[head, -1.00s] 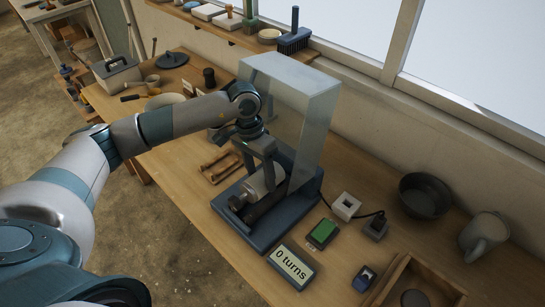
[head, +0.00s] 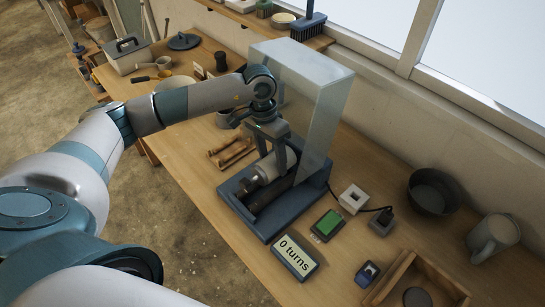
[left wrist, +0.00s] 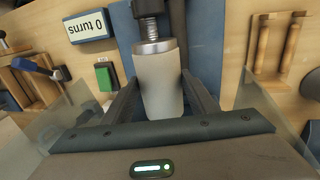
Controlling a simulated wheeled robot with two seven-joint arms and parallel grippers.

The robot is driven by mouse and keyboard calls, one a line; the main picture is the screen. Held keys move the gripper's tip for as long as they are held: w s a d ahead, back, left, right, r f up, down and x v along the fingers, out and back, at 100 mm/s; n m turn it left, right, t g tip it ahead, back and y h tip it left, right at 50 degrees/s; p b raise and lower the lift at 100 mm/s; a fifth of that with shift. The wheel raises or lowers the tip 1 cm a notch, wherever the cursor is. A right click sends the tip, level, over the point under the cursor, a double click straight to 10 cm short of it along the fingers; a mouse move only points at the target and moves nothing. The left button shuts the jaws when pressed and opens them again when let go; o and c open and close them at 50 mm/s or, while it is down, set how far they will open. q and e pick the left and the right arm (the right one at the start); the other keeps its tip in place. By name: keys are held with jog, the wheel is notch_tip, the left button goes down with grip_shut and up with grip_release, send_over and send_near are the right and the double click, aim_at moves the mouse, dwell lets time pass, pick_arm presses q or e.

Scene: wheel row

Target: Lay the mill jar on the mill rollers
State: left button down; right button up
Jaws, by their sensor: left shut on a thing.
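The mill jar (head: 264,168) is a pale cylinder with a metal collar and a threaded stem; it also shows in the left wrist view (left wrist: 158,85). My left gripper (head: 275,166) is shut on it from above, with one finger on each side. The jar lies on its side over the blue mill base (head: 241,205), close to a dark roller (head: 270,196). I cannot tell whether the jar touches the rollers, since the jar and gripper hide part of them. My right gripper is not in view.
A clear cover (head: 310,90) stands behind the mill, close to my left gripper. In front are a "0 turns" display (head: 295,257), a green-topped box (head: 327,224) and a white block (head: 353,198). A wooden rack (head: 232,152) lies to the left.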

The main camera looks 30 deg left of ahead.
pick_arm(q)
jog(key=shift+f+p, duration=0.3)
jog(key=shift+f, duration=0.85)
jog(key=shift+f+b, duration=0.25)
jog(key=shift+b, duration=0.15)
dwell(0.7)
jog(key=shift+f+b, duration=0.3)
jog(key=shift+b, duration=0.15)
dwell(0.6)
jog(key=shift+f+b, duration=0.15)
jog(key=shift+b, duration=0.15)
dwell(0.4)
dwell(0.5)
jog(key=shift+f+b, duration=0.2)
jog(key=shift+b, duration=0.15)
dwell(0.5)
